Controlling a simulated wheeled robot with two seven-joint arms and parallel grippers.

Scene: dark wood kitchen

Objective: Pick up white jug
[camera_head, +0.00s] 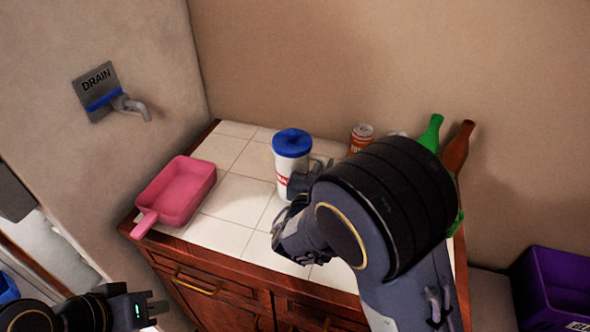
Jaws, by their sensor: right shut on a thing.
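The white jug (289,160) with a blue lid stands upright on the white tiled counter (236,200), near the middle. My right gripper (297,190) is at the jug's lower right side, shut on it, probably at the handle; my own wrist and arm hide much of the contact. My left gripper (155,308) is low at the left, in front of the cabinet and away from the jug. Its fingers show apart with nothing between them.
A pink pan (180,190) lies on the counter's left. A can (361,135), a green bottle (432,132) and a brown bottle (461,145) stand behind my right arm. A purple crate (555,290) is at the far right. A drain spout (130,105) juts from the wall.

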